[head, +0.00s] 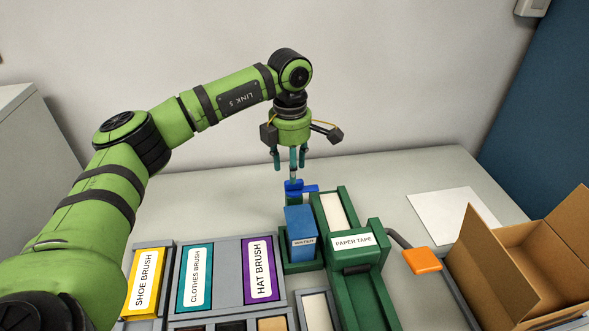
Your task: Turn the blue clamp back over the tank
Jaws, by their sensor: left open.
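The blue clamp (305,189) is a small dark blue piece with a short bar reaching right, just behind the top of the blue tank. My right gripper is not in view.
The green paper tape machine (352,242) stands right of the tank, with an orange-handled lever (422,260) beside it. An open cardboard box (518,262) is at the right. Brush-labelled panels (213,268) fill the front left. The table behind the clamp is clear.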

